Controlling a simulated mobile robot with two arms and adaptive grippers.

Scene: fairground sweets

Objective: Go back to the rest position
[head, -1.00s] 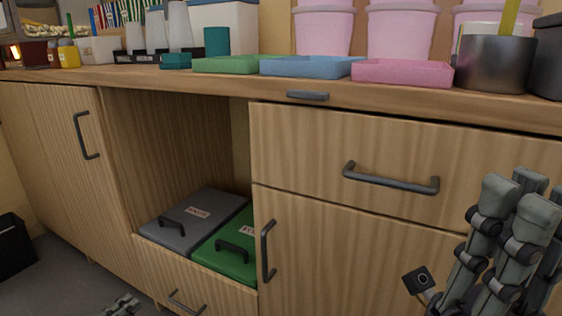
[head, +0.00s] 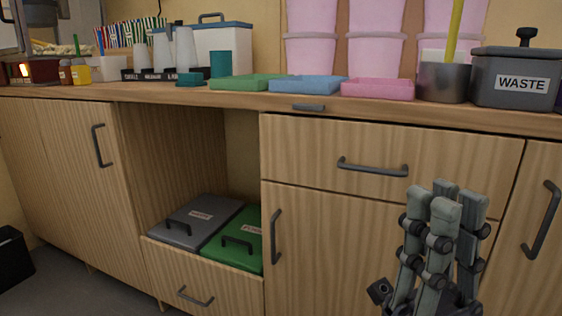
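My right gripper (head: 445,203) is at the lower right of the head view, with its grey fingers pointing up. Its fingers stand roughly parallel, with a gap between them and nothing held. It shows in front of the lower cupboard door (head: 330,250) and below the drawer handle (head: 372,167), touching nothing that I can see. My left gripper is out of view.
The wooden counter (head: 240,99) carries green (head: 245,83), blue (head: 308,86) and pink trays (head: 378,89), a metal pot (head: 443,83) and a WASTE bin (head: 515,77). An open bay below holds grey (head: 196,222) and green lidded bins (head: 236,238). A black box (head: 14,255) stands at left.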

